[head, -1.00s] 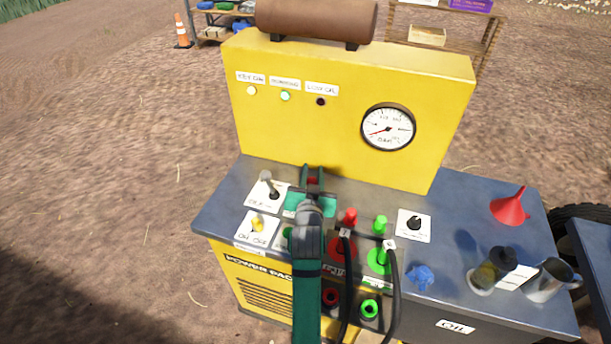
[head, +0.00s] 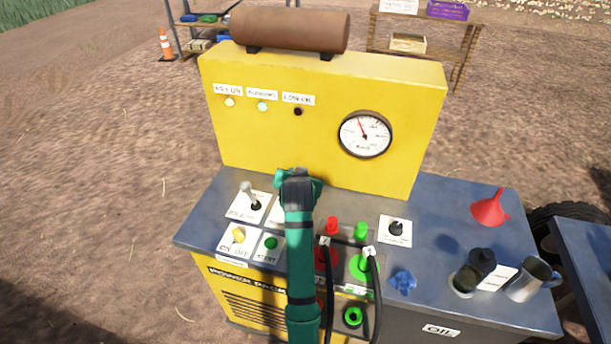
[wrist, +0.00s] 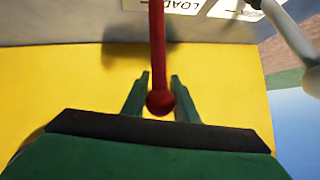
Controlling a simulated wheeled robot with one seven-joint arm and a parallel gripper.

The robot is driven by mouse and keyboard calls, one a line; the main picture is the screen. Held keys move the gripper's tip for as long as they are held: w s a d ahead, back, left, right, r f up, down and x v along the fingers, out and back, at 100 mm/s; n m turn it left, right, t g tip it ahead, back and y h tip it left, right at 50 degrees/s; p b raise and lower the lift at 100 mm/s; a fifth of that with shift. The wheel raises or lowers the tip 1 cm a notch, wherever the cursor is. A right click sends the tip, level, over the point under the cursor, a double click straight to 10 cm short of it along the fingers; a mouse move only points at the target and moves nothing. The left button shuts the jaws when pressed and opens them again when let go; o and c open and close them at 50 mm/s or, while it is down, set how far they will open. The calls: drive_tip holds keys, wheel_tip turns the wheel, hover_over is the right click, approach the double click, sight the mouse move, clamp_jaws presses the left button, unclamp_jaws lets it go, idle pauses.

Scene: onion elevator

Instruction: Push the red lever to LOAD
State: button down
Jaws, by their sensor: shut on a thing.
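The red lever (wrist: 157,50) shows in the wrist view as a red rod ending in a round knob. The fingers of my gripper (wrist: 160,92) are on either side of the knob and shut on it. A white card (wrist: 180,5) reading LOAD, upside down there, lies by the lever's base. In the head view my gripper (head: 298,178) is close to the front of the yellow panel (head: 310,145). It hides the lever and most of its card there.
A grey lever (head: 249,195) stands left of my gripper, with a yellow switch (head: 238,234) and green START button (head: 271,243) nearer. A gauge (head: 365,134) is on the panel.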

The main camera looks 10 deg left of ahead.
drive_tip(key=shift+w+f, duration=0.1)
drive_tip(key=shift+f, duration=0.35)
drive_tip(key=c, duration=1.4)
unclamp_jaws()
drive_tip(key=shift+c, duration=0.2)
drive_tip(key=shift+w+r, duration=0.1)
drive_tip(key=shift+d, duration=0.1)
drive_tip(key=v, duration=1)
drive_tip(key=shift+s+r, duration=0.2)
drive_tip(key=shift+s, duration=0.1)
